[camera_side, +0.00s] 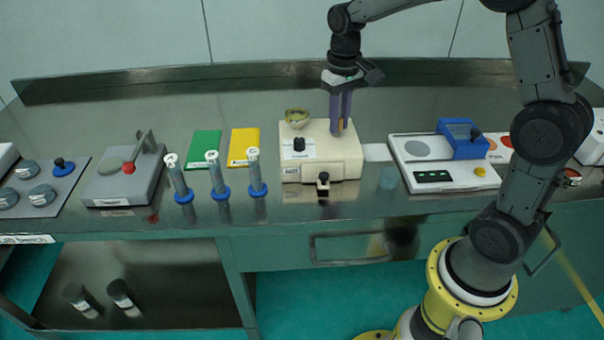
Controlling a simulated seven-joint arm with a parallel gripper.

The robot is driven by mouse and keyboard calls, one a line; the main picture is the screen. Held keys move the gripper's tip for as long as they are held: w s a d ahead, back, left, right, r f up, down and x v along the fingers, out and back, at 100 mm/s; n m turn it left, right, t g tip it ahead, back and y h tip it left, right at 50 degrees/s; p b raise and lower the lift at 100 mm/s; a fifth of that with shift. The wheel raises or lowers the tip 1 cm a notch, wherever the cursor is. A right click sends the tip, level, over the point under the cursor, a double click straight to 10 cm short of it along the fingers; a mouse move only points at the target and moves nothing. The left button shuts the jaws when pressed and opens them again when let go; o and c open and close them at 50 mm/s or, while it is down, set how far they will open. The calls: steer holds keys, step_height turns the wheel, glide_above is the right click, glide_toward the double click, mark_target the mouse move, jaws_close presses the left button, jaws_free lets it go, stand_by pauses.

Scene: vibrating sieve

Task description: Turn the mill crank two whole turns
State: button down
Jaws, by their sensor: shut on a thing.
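The mill appears to be the cream box (335,165) near the middle of the bench, with a small label on its front. It has a black knob (299,144) on top at the left and a black knob (323,179) low on the front. My gripper (339,130) points straight down over the right part of the box top, its purple fingers shut. A small orange-brown piece (345,124), seemingly the crank handle, shows between the fingers. The rest of the crank is hidden behind them.
A small bowl (297,117) sits at the box's back left. Several tubes on blue bases, including one (256,174), stand to the left. A white panel unit (440,175) with a blue box (462,141) is at the right. Green (204,147) and yellow (242,144) pads lie behind.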

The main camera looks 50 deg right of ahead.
steer(key=shift+w+r, duration=0.25)
steer(key=shift+w+a+f, duration=0.15)
steer(key=shift+w+a, duration=0.05)
steer(key=shift+w, duration=0.55)
steer(key=shift+f, duration=0.1)
steer(key=shift+w, duration=0.1)
steer(key=shift+w+d+f, duration=0.1)
steer(key=shift+w+f, duration=0.2)
steer(key=shift+w, duration=0.2)
steer(key=shift+w+d, duration=0.1)
